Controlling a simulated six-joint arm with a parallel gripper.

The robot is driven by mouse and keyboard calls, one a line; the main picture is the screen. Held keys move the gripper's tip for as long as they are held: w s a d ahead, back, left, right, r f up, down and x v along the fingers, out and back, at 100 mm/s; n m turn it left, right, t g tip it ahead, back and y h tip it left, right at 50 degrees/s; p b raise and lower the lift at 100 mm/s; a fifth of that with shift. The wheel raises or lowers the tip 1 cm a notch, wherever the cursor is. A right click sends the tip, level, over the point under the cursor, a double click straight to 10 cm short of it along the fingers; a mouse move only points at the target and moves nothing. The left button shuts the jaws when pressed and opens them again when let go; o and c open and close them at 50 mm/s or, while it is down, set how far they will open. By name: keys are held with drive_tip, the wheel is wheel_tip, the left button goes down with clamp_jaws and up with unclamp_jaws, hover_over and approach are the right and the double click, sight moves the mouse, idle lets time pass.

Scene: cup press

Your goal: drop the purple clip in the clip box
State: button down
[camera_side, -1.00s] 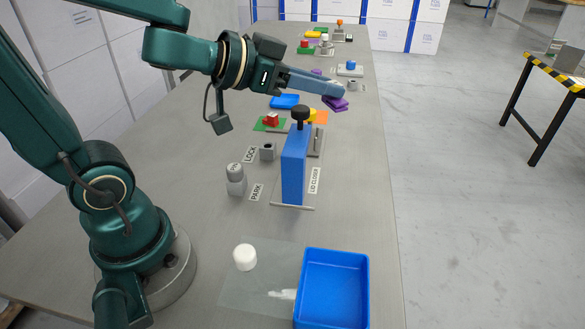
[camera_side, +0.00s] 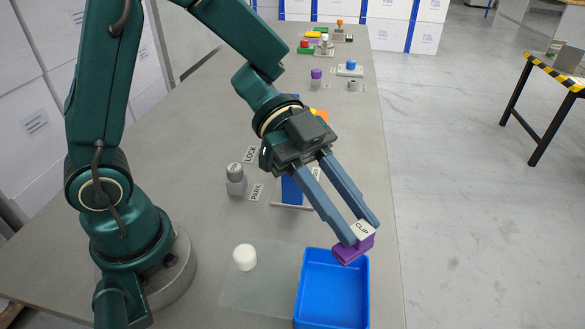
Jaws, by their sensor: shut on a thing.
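The purple clip (camera_side: 352,251) has a white label reading CLIP on its top. My gripper (camera_side: 356,234) is shut on the clip, with one finger on each side of it. The clip appears over the far end of the blue box (camera_side: 333,290), which stands open at the front of the table. From this view I cannot tell how high above the rim the clip is. The part of the box floor that shows is empty.
A white round cap (camera_side: 244,257) sits on a clear sheet (camera_side: 255,291) left of the box. The blue lid closer (camera_side: 291,190) is partly hidden behind my arm. A grey PIN piece (camera_side: 235,180) stands near the PARK label. Several stations line the far table.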

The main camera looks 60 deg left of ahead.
wheel_tip(320, 180, down, 6)
idle(0.5)
drive_tip(key=shift+s, duration=0.1)
drive_tip(key=c, duration=0.6)
unclamp_jaws()
drive_tip(key=v, duration=0.5)
